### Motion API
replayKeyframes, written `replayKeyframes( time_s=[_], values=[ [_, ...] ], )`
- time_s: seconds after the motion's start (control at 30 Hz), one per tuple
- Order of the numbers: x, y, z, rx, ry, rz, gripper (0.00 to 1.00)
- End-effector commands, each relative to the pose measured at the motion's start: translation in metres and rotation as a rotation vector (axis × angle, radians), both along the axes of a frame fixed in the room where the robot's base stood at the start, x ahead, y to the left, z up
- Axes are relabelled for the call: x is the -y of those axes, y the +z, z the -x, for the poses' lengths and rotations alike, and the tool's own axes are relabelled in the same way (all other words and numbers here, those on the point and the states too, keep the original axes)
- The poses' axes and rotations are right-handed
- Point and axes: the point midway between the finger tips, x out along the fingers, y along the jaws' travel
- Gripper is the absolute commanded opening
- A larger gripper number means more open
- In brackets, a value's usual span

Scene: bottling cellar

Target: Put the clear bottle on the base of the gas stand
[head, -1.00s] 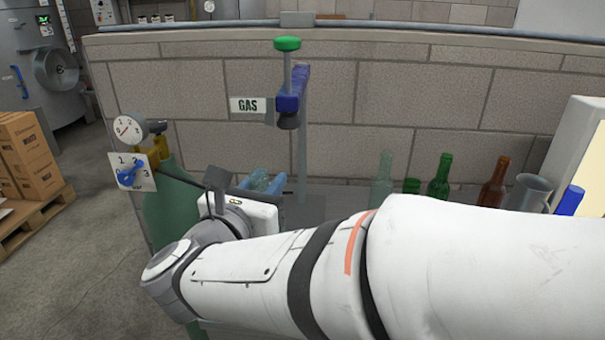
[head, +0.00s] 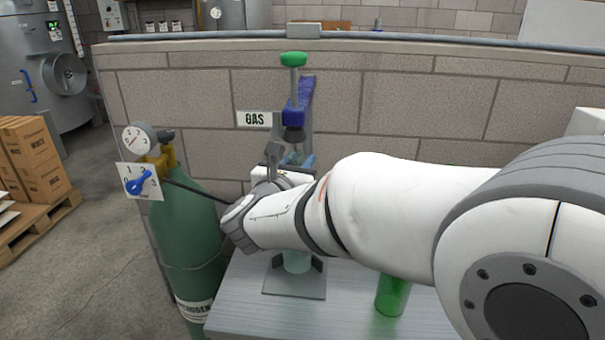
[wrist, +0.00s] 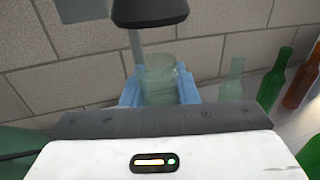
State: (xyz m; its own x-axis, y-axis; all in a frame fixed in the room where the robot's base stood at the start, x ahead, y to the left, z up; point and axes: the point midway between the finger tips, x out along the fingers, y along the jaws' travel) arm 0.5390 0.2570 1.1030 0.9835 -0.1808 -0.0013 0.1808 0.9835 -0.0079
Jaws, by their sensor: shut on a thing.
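The clear bottle (wrist: 160,82) is held between the blue fingertips of my gripper (wrist: 158,92) in the wrist view. In the head view my gripper (head: 296,161) is mostly hidden by my arm, directly below the dark nozzle of the gas stand (head: 305,95). The bottle's pale lower part (head: 297,262) shows below my arm, over the grey base (head: 293,285) and between dark guides. It looks upright. I cannot tell whether its bottom touches the base. In the wrist view the dark nozzle (wrist: 150,12) is above the bottle's mouth.
A green gas cylinder (head: 187,240) stands left of the stand. A green bottle (head: 393,294) stands right of the base. Another pale bottle (wrist: 233,76), a green bottle (wrist: 274,80) and a brown bottle (wrist: 301,82) stand along the wall, which closes off the back.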

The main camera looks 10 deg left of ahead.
Motion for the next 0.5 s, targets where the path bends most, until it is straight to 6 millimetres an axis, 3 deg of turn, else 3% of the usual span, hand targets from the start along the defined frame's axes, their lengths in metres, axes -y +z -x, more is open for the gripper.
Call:
replayKeyframes(
  time_s=[0.3, 0.5],
  values=[
    [-0.001, -0.026, 0.001, 0.001, 0.001, 0.002, 0.00],
    [-0.001, -0.027, 0.001, 0.002, 0.002, 0.000, 0.00]
  ],
)
